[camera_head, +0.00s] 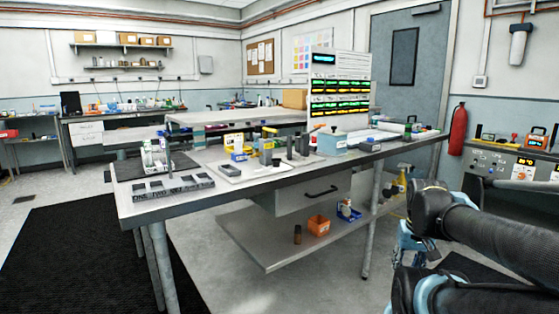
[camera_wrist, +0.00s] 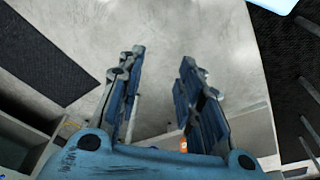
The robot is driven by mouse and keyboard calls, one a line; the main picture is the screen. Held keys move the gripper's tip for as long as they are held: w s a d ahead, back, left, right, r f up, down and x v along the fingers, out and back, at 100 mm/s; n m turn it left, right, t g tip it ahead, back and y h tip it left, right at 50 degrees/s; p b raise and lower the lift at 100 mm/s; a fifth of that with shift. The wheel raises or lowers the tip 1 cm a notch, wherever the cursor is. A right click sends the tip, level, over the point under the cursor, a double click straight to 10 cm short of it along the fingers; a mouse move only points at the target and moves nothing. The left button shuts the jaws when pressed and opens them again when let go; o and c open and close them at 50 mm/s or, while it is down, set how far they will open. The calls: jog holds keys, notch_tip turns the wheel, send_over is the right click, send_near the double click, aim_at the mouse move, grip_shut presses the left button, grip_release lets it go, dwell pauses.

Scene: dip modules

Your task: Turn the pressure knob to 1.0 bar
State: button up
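My gripper (camera_wrist: 161,62) is open and empty in the wrist view, with its two blue-padded fingers apart over bare floor. In the head view its light blue body (camera_head: 408,250) hangs at the lower right, partly behind my dark arm. It is in front of the right-hand bench and touches nothing that I can see. A grey control panel (camera_head: 500,163) with small knobs and a lit orange display (camera_head: 523,161) shows on that bench at the right. The knobs are too small to read, so I cannot tell which one is the pressure knob or its setting.
A long workbench (camera_head: 250,190) with small parts and a lit sign board (camera_head: 340,85) fills the middle. A red fire extinguisher (camera_head: 457,128) hangs on the wall beside the door. A dark mat (camera_head: 85,250) lies at the left. The floor (camera_head: 290,285) before the bench is clear.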

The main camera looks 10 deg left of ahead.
jog(key=shift+w+d, duration=0.15)
jog(key=shift+w, duration=0.2)
